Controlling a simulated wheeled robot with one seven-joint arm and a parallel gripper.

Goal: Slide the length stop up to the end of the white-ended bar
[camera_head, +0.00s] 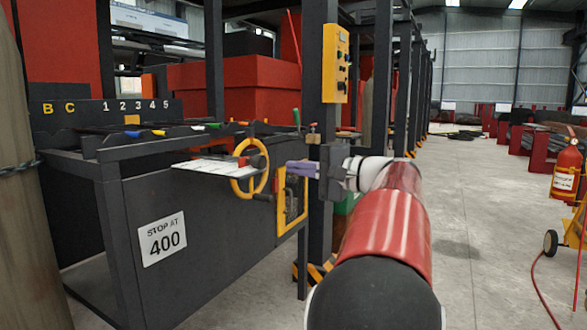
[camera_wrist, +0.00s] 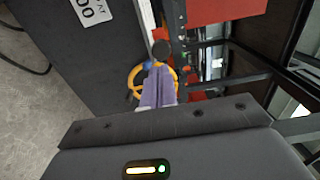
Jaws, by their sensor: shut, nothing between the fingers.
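My gripper (camera_head: 290,167), with purple fingers, is shut and empty in the head view. Its tips point left, just right of the yellow handwheel (camera_head: 236,182) beside a white scale plate (camera_head: 200,167). A small red-and-dark block sits at the plate's right end; I cannot tell surely whether it is the length stop. In the wrist view the shut fingers (camera_wrist: 160,72) overlap the yellow wheel (camera_wrist: 135,80), with a dark round knob (camera_wrist: 161,47) beyond the tips.
A "STOP AT 400" sign (camera_head: 162,236) is on the dark bench front. A yellow-framed panel (camera_head: 291,199) is below my gripper. A dark post with a yellow control box (camera_head: 335,64) stands close behind. Open floor and a fire extinguisher (camera_head: 565,172) are at right.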

